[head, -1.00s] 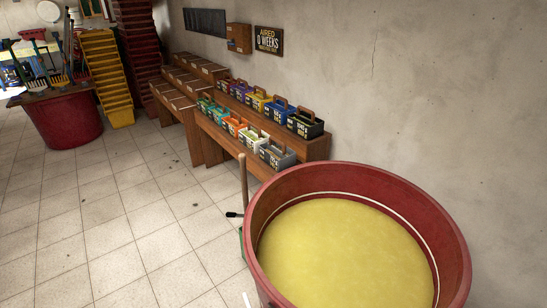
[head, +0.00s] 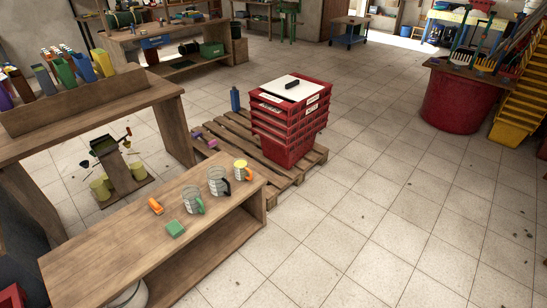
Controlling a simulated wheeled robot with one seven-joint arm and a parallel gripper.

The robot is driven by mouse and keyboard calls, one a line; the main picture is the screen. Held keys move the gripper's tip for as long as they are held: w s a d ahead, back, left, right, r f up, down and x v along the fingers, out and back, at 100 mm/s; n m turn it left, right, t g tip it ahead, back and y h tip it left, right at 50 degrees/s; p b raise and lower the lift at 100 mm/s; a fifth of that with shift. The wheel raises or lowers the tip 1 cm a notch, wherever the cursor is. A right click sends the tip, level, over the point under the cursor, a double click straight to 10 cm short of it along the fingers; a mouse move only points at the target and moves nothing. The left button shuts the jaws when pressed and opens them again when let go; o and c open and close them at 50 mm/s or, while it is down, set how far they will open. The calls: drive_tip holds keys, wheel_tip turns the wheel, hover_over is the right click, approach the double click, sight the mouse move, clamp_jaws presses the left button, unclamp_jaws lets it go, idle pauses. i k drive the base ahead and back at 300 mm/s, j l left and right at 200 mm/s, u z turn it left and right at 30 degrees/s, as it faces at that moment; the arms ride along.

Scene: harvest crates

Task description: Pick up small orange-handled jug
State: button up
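The small orange-handled jug (head: 239,173) stands upright at the far right end of the low wooden bench in the head view. It looks pale with a yellow top, and its orange handle faces right. Beside it on the left stands a larger clear jug with a dark handle (head: 217,182). A clear jug with a green handle (head: 192,200) stands further left. My gripper is not in view.
An orange item (head: 155,206) and a green block (head: 175,229) lie on the wooden bench (head: 110,250). A pallet (head: 215,128) with stacked red crates (head: 287,135) stands behind it. Tiled floor to the right is open.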

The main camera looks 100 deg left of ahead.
sight(241, 169)
drive_tip(key=u, duration=2.6)
drive_tip(key=i+u, duration=0.1)
drive_tip(key=u, duration=0.25)
drive_tip(key=i+l+u, duration=0.15)
drive_tip(key=u, duration=0.25)
drive_tip(key=i+l+u, duration=0.1)
drive_tip(key=u, duration=0.25)
drive_tip(key=i+l+u, duration=0.1)
drive_tip(key=l, duration=0.2)
drive_tip(key=i+l+u, duration=0.1)
drive_tip(key=i+l, duration=0.15)
drive_tip(key=i+l+u, duration=0.15)
drive_tip(key=l, duration=0.25)
drive_tip(key=i+l+u, duration=0.1)
drive_tip(key=l, duration=0.25)
drive_tip(key=i+l+u, duration=0.1)
drive_tip(key=l, duration=0.25)
drive_tip(key=i+l+u, duration=0.1)
drive_tip(key=l, duration=0.25)
drive_tip(key=i+l, duration=0.1)
drive_tip(key=l, duration=0.2)
drive_tip(key=i+l, duration=0.1)
drive_tip(key=l, duration=0.2)
